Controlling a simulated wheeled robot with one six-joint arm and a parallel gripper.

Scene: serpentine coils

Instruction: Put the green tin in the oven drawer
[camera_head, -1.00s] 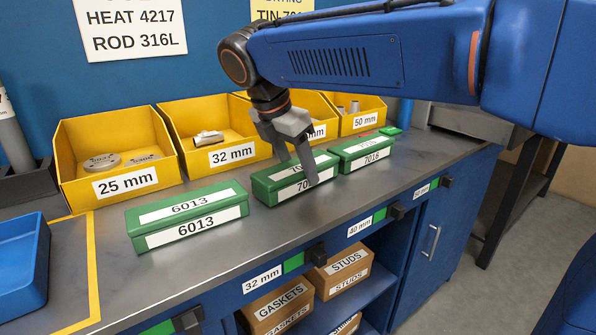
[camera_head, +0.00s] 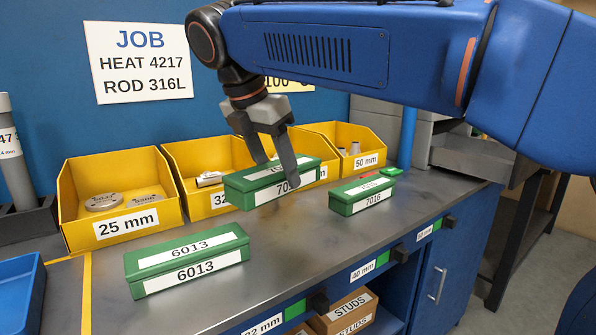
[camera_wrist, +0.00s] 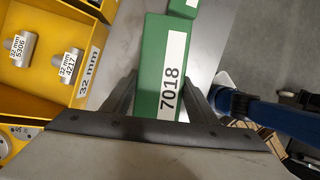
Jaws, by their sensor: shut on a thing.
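My gripper (camera_head: 268,166) is shut on a green tin (camera_head: 238,191) and holds it raised above the bench. In the wrist view the same tin (camera_wrist: 153,60) lies between my two fingers and its white label reads 7018. A second green tin (camera_head: 188,262), labelled 6013, sits on the bench at the front left. A third green tin (camera_head: 345,208), labelled 7016, sits on the bench to the right of the held tin. No oven or oven drawer can be made out in these views.
Yellow bins (camera_head: 75,215) with parts stand along the back of the bench (camera_head: 290,255). A blue tray (camera_head: 15,290) is at the left edge. Labelled fronts and a cardboard box (camera_head: 345,318) show below the bench. Bench space is bare between tins 6013 and 7016.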

